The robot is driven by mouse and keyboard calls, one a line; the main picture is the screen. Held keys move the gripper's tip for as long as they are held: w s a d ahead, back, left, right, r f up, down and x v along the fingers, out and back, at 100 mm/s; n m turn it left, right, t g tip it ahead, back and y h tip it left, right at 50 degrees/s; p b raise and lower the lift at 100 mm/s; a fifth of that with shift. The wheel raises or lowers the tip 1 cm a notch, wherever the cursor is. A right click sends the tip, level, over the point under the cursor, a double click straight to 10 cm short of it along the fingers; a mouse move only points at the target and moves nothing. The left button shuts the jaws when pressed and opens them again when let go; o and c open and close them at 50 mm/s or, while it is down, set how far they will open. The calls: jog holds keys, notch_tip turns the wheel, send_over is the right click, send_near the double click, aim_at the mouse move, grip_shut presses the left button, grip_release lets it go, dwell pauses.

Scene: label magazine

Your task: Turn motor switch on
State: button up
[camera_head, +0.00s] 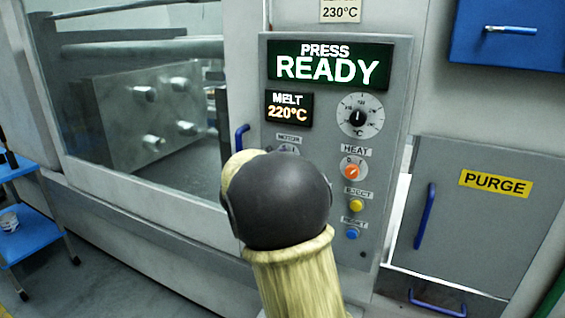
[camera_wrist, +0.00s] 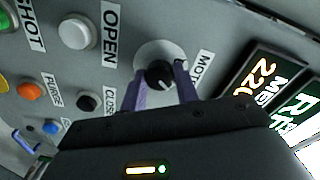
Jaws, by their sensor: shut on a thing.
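The motor switch (camera_wrist: 160,75) is a small black knob on a pale round plate, next to a label partly cut off by my finger. My gripper (camera_wrist: 161,82) has its two purple fingers on either side of the knob and is shut on it. In the head view, the upper edge of the switch plate (camera_head: 287,149) shows under the MOTOR label, while my arm hides the rest and most of my gripper. The knob's exact turn angle is hard to tell.
The panel has a green PRESS READY display (camera_head: 328,66), a MELT 220°C display (camera_head: 288,107), a dial (camera_head: 359,116), an orange HEAT knob (camera_head: 352,170), and yellow (camera_head: 356,205) and blue (camera_head: 351,234) buttons. White OPEN (camera_wrist: 77,32) and black CLOSE (camera_wrist: 88,100) buttons sit near my fingers.

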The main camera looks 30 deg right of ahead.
jog(key=o, duration=1)
jog(key=shift+c, duration=0.2)
jog(key=b+v, duration=0.3)
jog(key=v, duration=1.4)
jog(key=shift+s+a, duration=0.15)
jog(key=shift+a, duration=0.05)
jog(key=shift+f, duration=0.15)
